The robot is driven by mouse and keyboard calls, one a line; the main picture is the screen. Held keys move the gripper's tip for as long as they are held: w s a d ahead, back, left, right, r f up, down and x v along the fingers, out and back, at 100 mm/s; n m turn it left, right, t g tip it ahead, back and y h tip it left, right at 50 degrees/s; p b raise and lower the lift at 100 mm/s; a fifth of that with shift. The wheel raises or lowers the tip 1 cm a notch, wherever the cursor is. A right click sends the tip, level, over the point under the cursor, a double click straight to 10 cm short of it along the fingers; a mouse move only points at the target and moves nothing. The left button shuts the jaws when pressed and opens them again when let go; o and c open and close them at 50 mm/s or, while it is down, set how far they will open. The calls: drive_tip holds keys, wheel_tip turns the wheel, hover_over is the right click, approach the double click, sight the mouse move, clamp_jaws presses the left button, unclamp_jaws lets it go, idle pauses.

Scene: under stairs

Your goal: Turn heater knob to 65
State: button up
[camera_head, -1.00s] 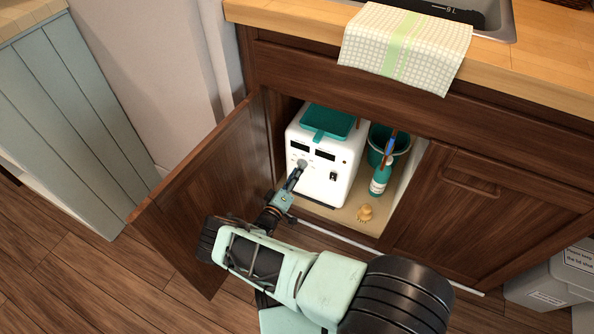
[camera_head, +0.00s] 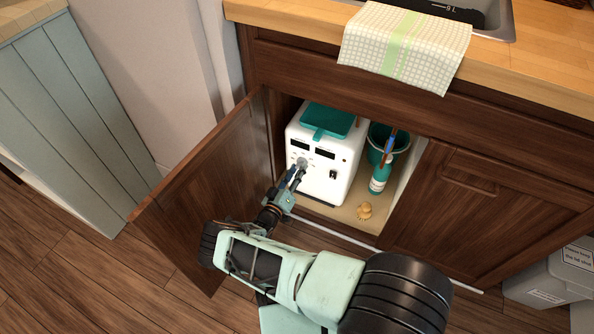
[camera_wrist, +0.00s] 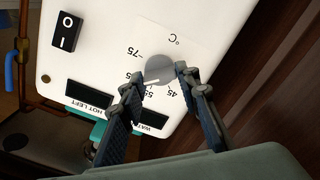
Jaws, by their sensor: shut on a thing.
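The heater (camera_head: 318,188) is a white box with a teal top panel inside the open cabinet. Its round grey knob (camera_wrist: 159,70) is on the front face, ringed by printed temperature marks; 75 and 45 are readable, with labels between them partly hidden by a finger. A white pointer line on the knob points to the lower left in the wrist view, towards those middle labels. My gripper (camera_wrist: 158,76) has one finger on each side of the knob and is shut on it. In the head view my gripper (camera_head: 299,168) reaches the heater's front, largely covering the knob.
The open cabinet door (camera_head: 205,190) stands left of my arm. A black power switch (camera_wrist: 67,31) and dark displays (camera_wrist: 88,94) are on the heater's face.

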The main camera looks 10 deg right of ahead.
drive_tip(key=shift+a, duration=0.1)
drive_tip(key=o, duration=1.2)
drive_tip(key=shift+c, duration=0.2)
drive_tip(key=v, duration=1.2)
